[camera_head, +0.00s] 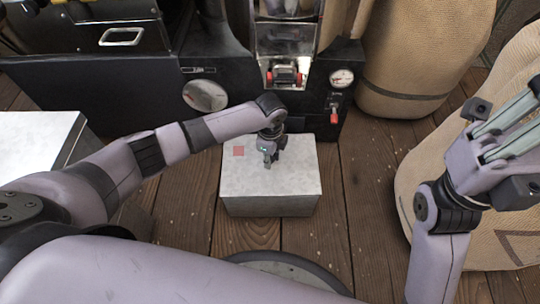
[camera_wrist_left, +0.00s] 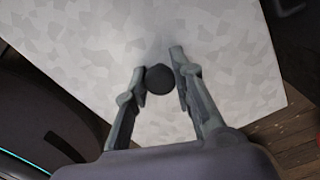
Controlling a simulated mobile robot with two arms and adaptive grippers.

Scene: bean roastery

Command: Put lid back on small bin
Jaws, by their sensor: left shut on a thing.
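The small bin (camera_head: 270,205) is a pale grey box on the wooden floor in front of the black machine. Its flat, mottled light top, which looks like the lid (camera_head: 298,182), has a reddish square mark near its left back corner. My left gripper (camera_head: 269,162) points down at the middle of this top. In the left wrist view my left gripper (camera_wrist_left: 160,78) is shut on a round dark knob (camera_wrist_left: 160,80), with the pale lid (camera_wrist_left: 230,60) filling the view around it. I cannot tell whether the lid is fully seated. My right gripper (camera_head: 505,125) is raised at the right, empty, its fingers apart.
The black roasting machine (camera_head: 215,75) stands just behind the bin, with a gauge and red handle. Burlap sacks (camera_head: 420,50) stand at the back right and right. Another pale box (camera_head: 40,145) is at the left. Wooden floor is clear right of the bin.

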